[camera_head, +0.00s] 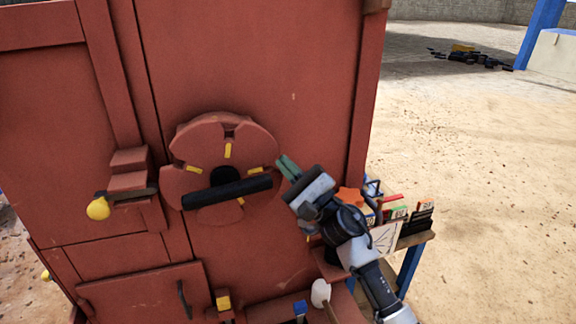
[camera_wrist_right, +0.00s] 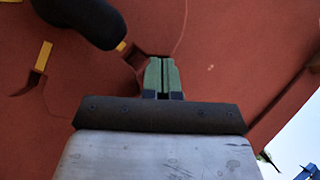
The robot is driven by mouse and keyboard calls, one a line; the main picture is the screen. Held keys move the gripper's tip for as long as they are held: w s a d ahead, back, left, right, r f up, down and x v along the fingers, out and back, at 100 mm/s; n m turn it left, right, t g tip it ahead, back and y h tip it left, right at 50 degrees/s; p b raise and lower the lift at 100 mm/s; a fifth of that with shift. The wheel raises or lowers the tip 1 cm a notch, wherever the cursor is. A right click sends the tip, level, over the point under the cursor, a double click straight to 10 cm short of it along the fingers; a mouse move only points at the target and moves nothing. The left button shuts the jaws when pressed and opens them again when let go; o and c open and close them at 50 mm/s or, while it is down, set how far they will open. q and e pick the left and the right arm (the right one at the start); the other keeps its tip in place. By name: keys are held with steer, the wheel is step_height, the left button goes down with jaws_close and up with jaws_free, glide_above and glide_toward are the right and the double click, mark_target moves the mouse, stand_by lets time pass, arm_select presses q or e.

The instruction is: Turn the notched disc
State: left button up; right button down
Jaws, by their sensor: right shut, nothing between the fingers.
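The notched disc (camera_head: 203,148) is a red round plate on the front of the red machine. It has several notches at its rim, yellow marks and a black bar (camera_head: 228,193) across its middle, tilted slightly up to the right. My right gripper (camera_head: 287,165) is at the disc's right rim, near the bar's right end. Its green fingers are shut with nothing between them. In the right wrist view the fingertips (camera_wrist_right: 162,76) overlap a dark rim notch (camera_wrist_right: 137,56), with the bar (camera_wrist_right: 82,18) at upper left. I cannot tell whether they touch the disc. My left gripper is out of view.
A yellow-knobbed latch (camera_head: 98,208) sits left of the disc. A low bench (camera_head: 416,239) with boxes and an orange part (camera_head: 349,196) stands at the right, behind my right arm. Open sandy ground lies further right.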

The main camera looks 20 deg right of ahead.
steer(key=shift+r+n+g+p, duration=0.35)
steer(key=shift+r+n+g, duration=0.1)
steer(key=shift+n, duration=0.15)
steer(key=shift+r, duration=0.1)
